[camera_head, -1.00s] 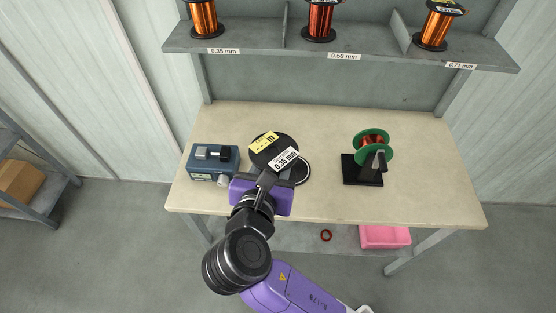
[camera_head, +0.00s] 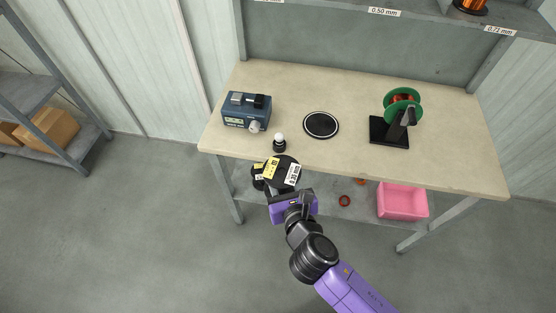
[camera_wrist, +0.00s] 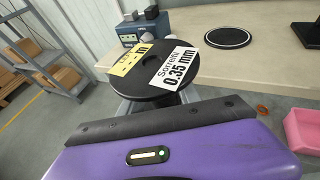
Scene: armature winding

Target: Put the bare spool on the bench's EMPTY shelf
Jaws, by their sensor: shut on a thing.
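My gripper (camera_head: 292,193) is shut on a black spool (camera_head: 284,172) with a yellow label and a white "0.35 mm" label on its top flange. In the wrist view, the spool (camera_wrist: 150,78) stands close beyond the dark fingers (camera_wrist: 165,118), and its core is mostly hidden. The spool is held out in front of the bench's front edge, below the bench top (camera_head: 350,95) in the picture. The grey lower shelf (camera_head: 328,186) lies under the bench top. A dark item with a yellow mark (camera_head: 258,176) shows just left of the spool, partly hidden.
A pink bin (camera_head: 402,201) and a red ring (camera_head: 344,201) are on the lower shelf. On the bench top are a blue device (camera_head: 246,112), a white-knobbed piece (camera_head: 279,143), a black disc (camera_head: 321,125) and a green-spool stand (camera_head: 392,130). Open floor lies in front.

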